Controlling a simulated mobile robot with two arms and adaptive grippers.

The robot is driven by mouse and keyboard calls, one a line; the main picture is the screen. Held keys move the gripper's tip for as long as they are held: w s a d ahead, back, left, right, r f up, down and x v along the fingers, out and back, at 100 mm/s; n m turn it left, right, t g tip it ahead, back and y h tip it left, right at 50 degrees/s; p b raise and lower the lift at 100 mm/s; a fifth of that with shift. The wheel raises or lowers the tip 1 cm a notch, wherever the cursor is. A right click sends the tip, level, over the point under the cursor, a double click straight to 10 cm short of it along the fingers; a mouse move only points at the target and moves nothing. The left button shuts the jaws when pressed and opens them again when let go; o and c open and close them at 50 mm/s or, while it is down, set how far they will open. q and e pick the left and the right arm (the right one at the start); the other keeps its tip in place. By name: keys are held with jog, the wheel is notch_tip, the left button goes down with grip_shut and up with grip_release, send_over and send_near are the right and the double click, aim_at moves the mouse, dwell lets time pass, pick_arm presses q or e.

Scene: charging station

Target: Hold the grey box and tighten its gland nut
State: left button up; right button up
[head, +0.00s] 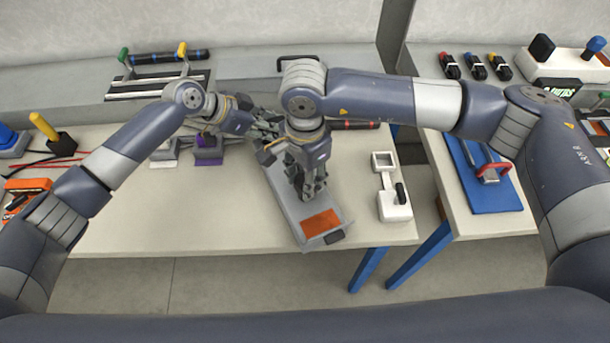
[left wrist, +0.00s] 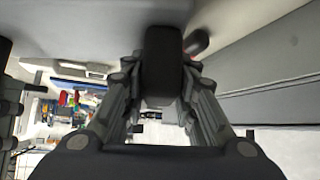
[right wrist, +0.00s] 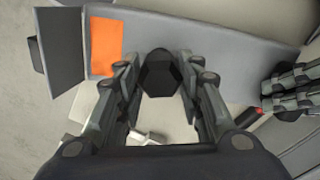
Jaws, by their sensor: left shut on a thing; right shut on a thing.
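The grey box (head: 289,208) lies long-ways on the table, with an orange panel (head: 320,223) on its near part. In the right wrist view its grey surface (right wrist: 190,38) runs across the top. My right gripper (head: 307,190) points down over the box. It is shut on a dark six-sided gland nut (right wrist: 160,75), which its fingers hide in the head view. My left gripper (head: 275,128) is at the box's far end. It is shut on a dark block (left wrist: 163,65) that appears to be part of the box. The grey surface (left wrist: 80,18) shows behind this block.
A white device (head: 394,205) stands on the table right of the box. Purple and grey holders (head: 208,150) stand to the left. A blue board with a red clamp (head: 485,180) is on the right table, past a gap. The table's front left is clear.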

jog(key=m, duration=0.7)
dwell(0.5)
jog(key=o, duration=1.1)
jog(key=shift+r, duration=0.1)
notch_tip(320, 180, up, 12)
jog(key=shift+f, duration=0.1)
